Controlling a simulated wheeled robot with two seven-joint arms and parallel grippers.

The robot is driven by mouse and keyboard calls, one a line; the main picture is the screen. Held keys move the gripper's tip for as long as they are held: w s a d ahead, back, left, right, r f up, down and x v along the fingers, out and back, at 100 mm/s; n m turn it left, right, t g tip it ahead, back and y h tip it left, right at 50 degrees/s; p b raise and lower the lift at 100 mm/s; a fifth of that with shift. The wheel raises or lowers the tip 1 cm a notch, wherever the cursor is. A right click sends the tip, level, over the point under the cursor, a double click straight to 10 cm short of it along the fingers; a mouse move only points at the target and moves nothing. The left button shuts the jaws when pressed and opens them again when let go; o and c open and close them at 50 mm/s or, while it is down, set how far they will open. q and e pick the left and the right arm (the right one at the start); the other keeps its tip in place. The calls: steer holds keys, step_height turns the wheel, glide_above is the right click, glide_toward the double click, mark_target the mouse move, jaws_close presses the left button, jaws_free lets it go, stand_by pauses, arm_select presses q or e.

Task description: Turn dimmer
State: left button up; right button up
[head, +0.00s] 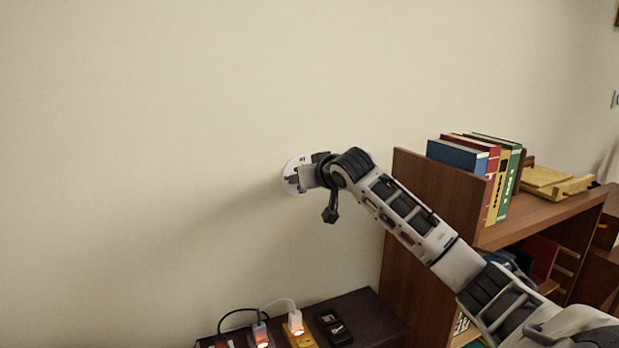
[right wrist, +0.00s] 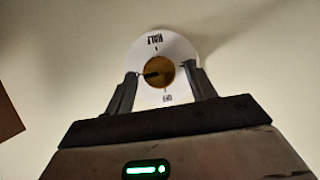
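The dimmer is a round white plate (head: 292,164) on the wall. In the right wrist view the plate (right wrist: 178,46) carries the words HALF, upside down, at the top and OFF at the bottom. Its brass-coloured knob (right wrist: 160,64) has a dark pointer aimed left, between the two words. My right gripper (head: 295,179) is at the plate; in the right wrist view its fingers (right wrist: 161,72) stand on either side of the knob, with a small gap visible on each side. Depth contact is hard to judge. My left gripper is in neither view.
A wooden bookshelf (head: 431,194) with upright books (head: 505,180) stands right of the dimmer, under my right arm. A low dark cabinet (head: 372,312) below holds plugs (head: 295,321) with lit switches and cables. The wall left of the dimmer is bare.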

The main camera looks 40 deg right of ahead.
arm_select(q)
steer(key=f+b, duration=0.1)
steer(key=b, duration=0.1)
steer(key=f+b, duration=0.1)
steer(key=b, duration=0.2)
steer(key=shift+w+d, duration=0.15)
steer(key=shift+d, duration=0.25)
arm_select(e)
steer(key=v, duration=1.6)
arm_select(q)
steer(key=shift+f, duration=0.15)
arm_select(e)
steer(key=shift+f, duration=0.1)
